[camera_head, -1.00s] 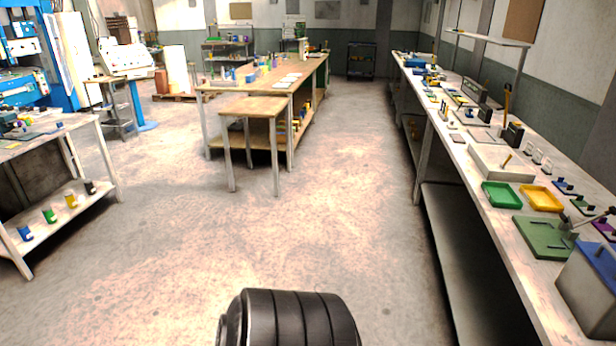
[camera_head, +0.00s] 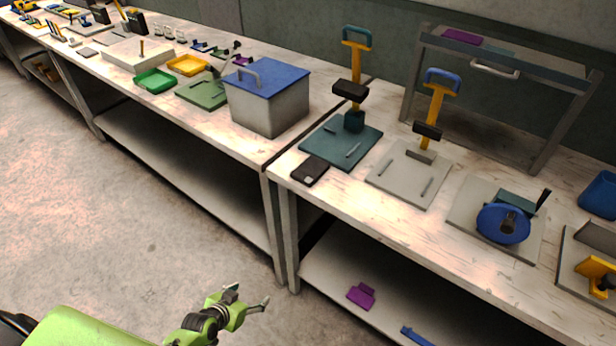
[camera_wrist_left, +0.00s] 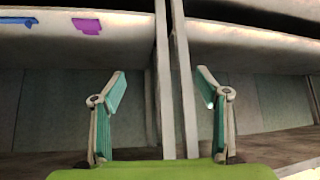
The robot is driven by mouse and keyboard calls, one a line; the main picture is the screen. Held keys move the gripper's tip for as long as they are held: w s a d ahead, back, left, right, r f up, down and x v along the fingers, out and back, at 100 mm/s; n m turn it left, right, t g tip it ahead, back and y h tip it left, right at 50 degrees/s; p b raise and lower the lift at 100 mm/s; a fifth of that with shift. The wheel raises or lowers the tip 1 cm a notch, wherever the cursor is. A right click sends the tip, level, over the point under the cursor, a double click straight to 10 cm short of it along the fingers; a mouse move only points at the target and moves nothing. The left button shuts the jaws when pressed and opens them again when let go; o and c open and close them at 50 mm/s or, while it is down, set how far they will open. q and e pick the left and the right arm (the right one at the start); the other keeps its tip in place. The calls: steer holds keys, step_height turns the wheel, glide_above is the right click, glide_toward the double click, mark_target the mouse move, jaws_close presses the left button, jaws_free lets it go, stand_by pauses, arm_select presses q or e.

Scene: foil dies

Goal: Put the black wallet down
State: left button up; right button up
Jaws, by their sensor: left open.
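The black wallet (camera_head: 309,170) lies flat on the workbench (camera_head: 290,195) near its front edge, close to the front-left corner of a dark teal base plate (camera_head: 335,145). My left gripper (camera_head: 248,295) is open and empty in front of the bench, below and left of the wallet and apart from it. In the left wrist view the open fingers (camera_wrist_left: 161,85) face the bench legs and the lower shelf, with nothing between them; the wallet is not seen there. My right gripper is out of view.
A grey box with a blue lid (camera_head: 268,95) stands left of the wallet, and a grey press plate (camera_head: 408,175) lies to its right. A purple piece (camera_head: 361,295) and a blue piece (camera_head: 416,337) lie on the lower shelf. The floor at left is clear.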

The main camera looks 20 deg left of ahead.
arm_select(q)
steer(key=w+r+t+h+b, duration=0.2)
steer(key=w+r+t, duration=0.1)
steer(key=w+r, duration=0.85)
steer(key=m+t+h+b, duration=0.1)
steer(key=m+t+h, duration=0.2)
steer(key=t, duration=0.1)
glide_toward(308, 170)
steer(key=x, duration=0.3)
steer(key=shift+w+f+p, duration=0.1)
steer(key=shift+w+p, duration=0.2)
steer(key=shift+w, duration=0.1)
steer(key=shift+w+d, duration=0.3)
steer(key=shift+w, duration=0.15)
steer(key=p+x, duration=0.1)
steer(key=x, duration=0.2)
steer(key=shift+w+d, duration=0.15)
steer(key=shift+d, duration=0.05)
steer(key=shift+w+d+f, duration=0.1)
steer(key=shift+w+d, duration=0.05)
steer(key=shift+w, duration=0.35)
steer(key=c, duration=1.3)
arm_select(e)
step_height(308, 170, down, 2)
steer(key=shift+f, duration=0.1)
